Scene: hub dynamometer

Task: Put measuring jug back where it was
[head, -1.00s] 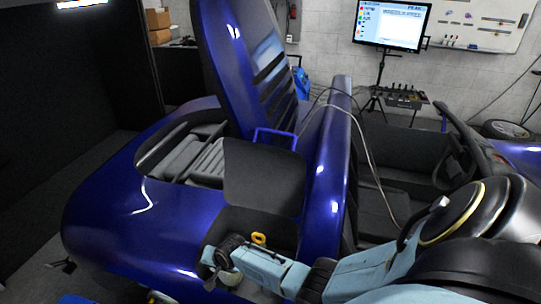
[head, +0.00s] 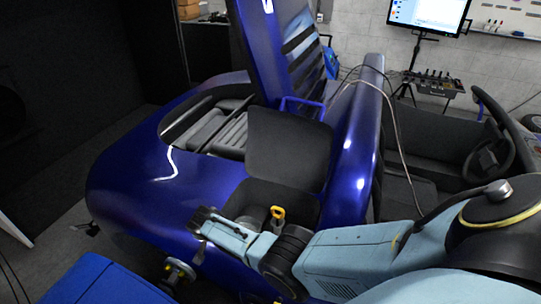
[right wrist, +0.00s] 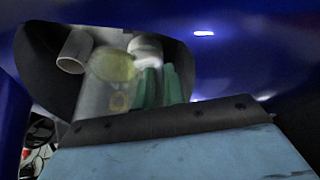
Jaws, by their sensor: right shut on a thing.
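My right gripper (head: 203,222) reaches in from the right over the side of the blue car body, in front of the open engine bay. In the right wrist view a blurred, see-through vessel, apparently the measuring jug (right wrist: 97,95), is close to the camera, with a yellowish round patch at its top. The gripper is shut on it. In the head view the jug is mostly hidden behind the gripper and wrist, so its tilt cannot be told. My left gripper is not in view.
A yellow loop handle (head: 278,212) sticks up in the dark bay just beyond my wrist. A blue flat-topped thing (head: 105,283) stands at the lower left, and a metal hub fitting (head: 180,268) below the car side. Floor (head: 50,240) shows at the left.

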